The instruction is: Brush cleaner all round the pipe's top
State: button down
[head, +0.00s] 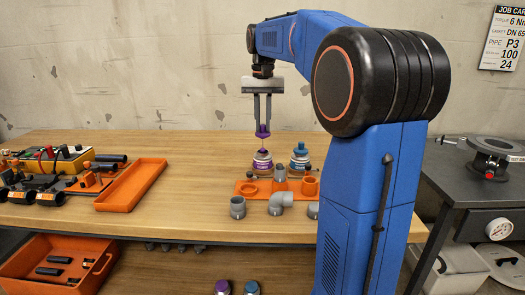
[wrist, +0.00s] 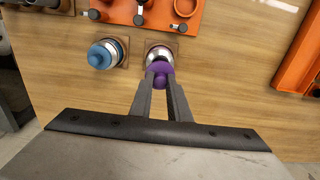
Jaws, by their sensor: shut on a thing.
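My gripper (head: 263,122) is shut on the purple cap (head: 263,131) of the cleaner, upright above the purple-labelled can (head: 262,163). A thin stem shows below the cap, down toward the can's mouth; whether its brush end is still inside the can I cannot tell. In the wrist view the purple cap (wrist: 161,70) sits between the fingertips, with the can (wrist: 159,52) just beyond. A short grey pipe (head: 280,172) stands upright at the orange fixture (head: 247,187), right of the can.
A blue-capped can (head: 300,158) stands right of the purple one. Grey fittings, including a coupling (head: 237,208) and an elbow (head: 281,203), lie in front of the fixture. An orange tray (head: 133,184) is at left, beside tools and a yellow box (head: 50,160). Bare wood lies between.

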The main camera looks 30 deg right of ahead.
jog(key=shift+r, duration=1.05)
jog(key=shift+r, duration=0.2)
jog(key=shift+r, duration=0.95)
